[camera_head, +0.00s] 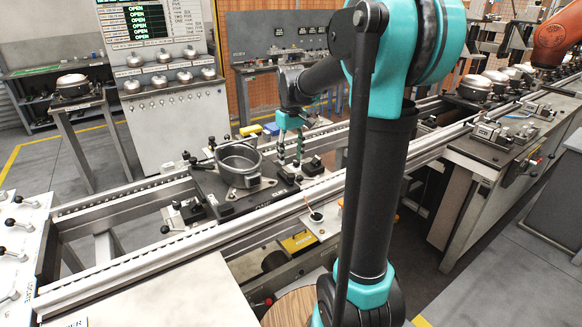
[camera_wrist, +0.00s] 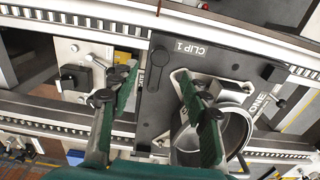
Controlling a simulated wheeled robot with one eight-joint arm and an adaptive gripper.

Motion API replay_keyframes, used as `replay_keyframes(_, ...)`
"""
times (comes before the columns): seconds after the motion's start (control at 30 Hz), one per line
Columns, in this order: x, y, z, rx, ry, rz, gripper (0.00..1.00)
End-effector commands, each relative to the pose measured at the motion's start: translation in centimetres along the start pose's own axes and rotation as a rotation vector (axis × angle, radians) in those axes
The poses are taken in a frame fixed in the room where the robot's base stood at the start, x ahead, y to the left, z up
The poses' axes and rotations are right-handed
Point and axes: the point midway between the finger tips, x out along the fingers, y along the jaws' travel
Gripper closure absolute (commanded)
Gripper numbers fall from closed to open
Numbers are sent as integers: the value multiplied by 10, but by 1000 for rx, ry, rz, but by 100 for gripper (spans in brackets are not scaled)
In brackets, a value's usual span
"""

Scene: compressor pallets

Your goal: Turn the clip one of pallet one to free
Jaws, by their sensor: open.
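Pallet one (camera_wrist: 225,65) is a dark plate with "CLIP 1" and "ONE" printed on it. It also shows in the head view on the conveyor rails (camera_head: 226,208). Clip one (camera_wrist: 157,68) looks like a small black lever beside the "CLIP 1" label, near the plate's edge. A grey metal compressor housing (camera_wrist: 238,125) sits on the pallet, and shows in the head view too (camera_head: 238,160). My gripper (camera_wrist: 158,82) is open, its green-padded fingers spread to either side of the lever in the wrist view. It hangs over the pallet's right part in the head view (camera_head: 290,150). No contact is visible.
Conveyor rails (camera_head: 130,262) run along both sides of the pallet. Another small black knob (camera_wrist: 72,77) stands on a light plate left of the fingers. A panel with round metal housings (camera_head: 165,80) stands behind. More housings (camera_head: 475,85) sit farther along the line.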

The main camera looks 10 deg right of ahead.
Motion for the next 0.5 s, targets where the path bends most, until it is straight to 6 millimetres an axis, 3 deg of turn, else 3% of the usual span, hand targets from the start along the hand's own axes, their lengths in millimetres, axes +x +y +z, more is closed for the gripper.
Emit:
replay_keyframes(0.2, -36, 0, 0, 0, 0, 0, 53)
replay_keyframes(0.5, -51, 0, 0, 0, 0, 0, 53)
